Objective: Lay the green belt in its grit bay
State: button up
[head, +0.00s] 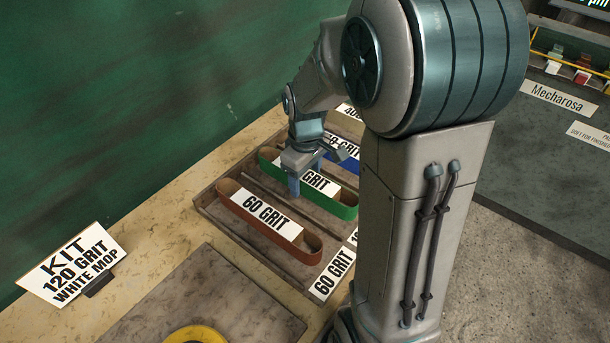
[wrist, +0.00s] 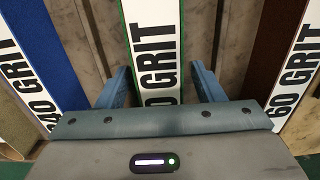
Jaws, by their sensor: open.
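The green belt (head: 344,211) is a flat loop with a white label reading "GRIT", its number partly covered. It lies in the divided wooden tray (head: 207,202), in the row between the brown belt and the blue belt. My gripper (head: 305,178) is over the far left part of the green belt, pointing down. In the wrist view the green belt (wrist: 153,45) runs between the two open fingers (wrist: 160,88), with a gap on each side. A tray label starting with "1" (head: 353,238) shows near its right end, mostly hidden by my arm.
The brown "60 GRIT" belt (head: 268,222) lies in the nearer row, the blue belt (head: 343,160) in the farther one. A "KIT 120 GRIT WHITE MOP" card (head: 72,265) stands at left. A yellow disc (head: 196,335) lies on a nearer board. The green wall is close behind.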

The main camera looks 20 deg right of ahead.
aim_at(306, 175)
notch_tip(306, 175, up, 12)
jog(key=s+f+m+t, duration=0.2)
jog(key=s+m, duration=0.5)
jog(key=s, duration=0.7)
jog(key=shift+t+p, duration=0.35)
jog(key=shift+t, duration=0.05)
